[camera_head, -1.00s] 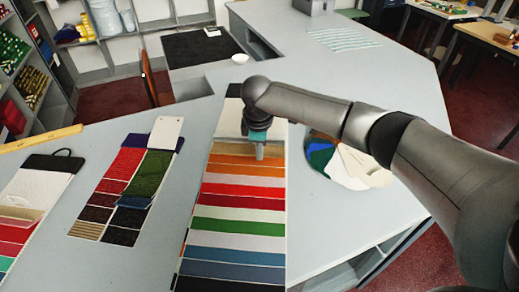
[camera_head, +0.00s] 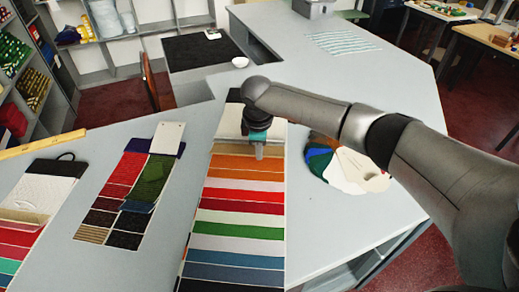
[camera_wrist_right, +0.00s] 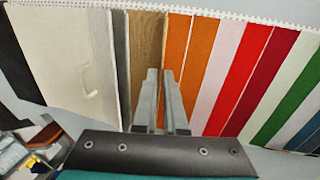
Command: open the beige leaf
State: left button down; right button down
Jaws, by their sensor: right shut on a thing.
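The long swatch book (camera_head: 240,222) lies on the grey counter with overlapping coloured leaves. Its beige-tan leaf (camera_head: 226,149) lies between a white leaf and the orange ones; it also shows in the right wrist view (camera_wrist_right: 147,38). My right gripper (camera_head: 259,154) reaches down onto the book there. In the wrist view its narrow fingers (camera_wrist_right: 160,78) are close together at the border of the beige and orange leaves, shut on the beige leaf's edge. The pinched edge itself is hidden by the fingers. The leaf looks nearly flat. My left gripper is not in view.
A round colour fan (camera_head: 345,168) lies right of the book, partly behind my right arm. A black mat (camera_head: 200,52) and a small white bowl (camera_head: 240,62) are farther back.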

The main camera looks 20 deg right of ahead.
jog(key=w+d+r+p, duration=0.1)
jog(key=w+r+p, duration=0.1)
jog(key=r, duration=0.5)
jog(key=w+d+r+g+p, duration=0.1)
jog(key=w+d+r+p, duration=0.1)
jog(key=r, duration=0.5)
jog(key=shift+w+y+p, duration=0.3)
jog(key=shift+w+p, duration=0.2)
jog(key=shift+w, duration=0.55)
jog(key=shift+d+r, duration=0.1)
jog(key=shift+d, duration=0.05)
